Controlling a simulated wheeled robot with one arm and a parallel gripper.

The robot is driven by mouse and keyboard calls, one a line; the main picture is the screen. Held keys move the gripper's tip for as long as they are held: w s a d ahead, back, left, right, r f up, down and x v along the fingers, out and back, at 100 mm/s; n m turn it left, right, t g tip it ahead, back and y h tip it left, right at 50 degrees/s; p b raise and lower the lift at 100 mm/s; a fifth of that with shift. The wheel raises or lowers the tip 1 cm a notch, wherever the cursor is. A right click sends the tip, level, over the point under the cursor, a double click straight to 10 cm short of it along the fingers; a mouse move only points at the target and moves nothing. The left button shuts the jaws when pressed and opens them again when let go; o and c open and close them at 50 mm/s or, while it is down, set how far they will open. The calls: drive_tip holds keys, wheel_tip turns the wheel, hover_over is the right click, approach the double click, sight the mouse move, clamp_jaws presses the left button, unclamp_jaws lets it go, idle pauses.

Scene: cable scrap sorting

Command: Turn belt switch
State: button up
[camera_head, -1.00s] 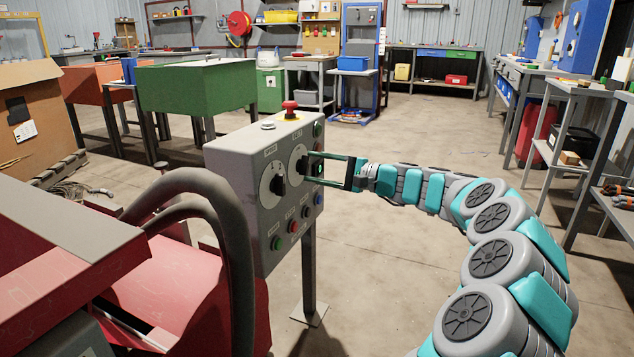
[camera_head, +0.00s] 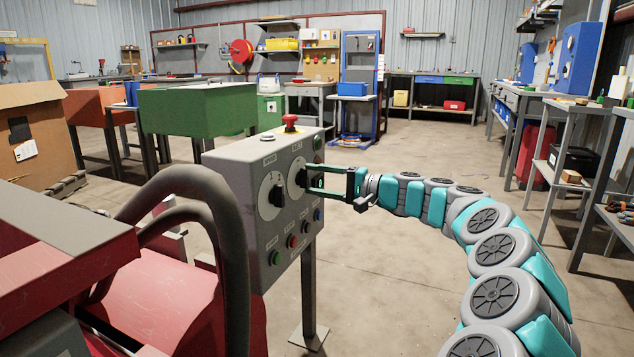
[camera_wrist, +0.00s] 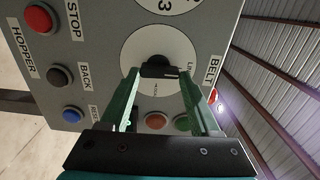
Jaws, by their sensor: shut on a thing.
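The belt switch is a black knob on a round white dial (camera_head: 294,170), the right one of two dials on the grey control box (camera_head: 240,165). In the wrist view the knob (camera_wrist: 157,62) sits at the dial's middle, beside the label BELT (camera_wrist: 212,70). My gripper (camera_head: 309,177) reaches the dial from the right. Its green fingers stand on both sides of the knob, and it is shut on it, as the wrist view (camera_wrist: 158,76) also shows. The fingertips partly hide the knob, so its exact pointing is hard to read.
A second black dial knob (camera_head: 277,196) is to the left. A red mushroom button (camera_head: 290,122) stands on top of the box, with several coloured buttons below the dials. A red machine (camera_head: 180,290) with thick grey hoses (camera_head: 225,230) fills the near left. The floor behind my arm is clear.

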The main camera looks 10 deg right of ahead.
drive_tip(key=shift+f, duration=0.1)
drive_tip(key=o, duration=1.4)
drive_tip(key=shift+c, duration=0.2)
drive_tip(key=p+v, duration=0.1)
drive_tip(key=v, duration=0.6)
drive_tip(key=shift+s+d, duration=0.25)
drive_tip(key=shift+d, duration=0.05)
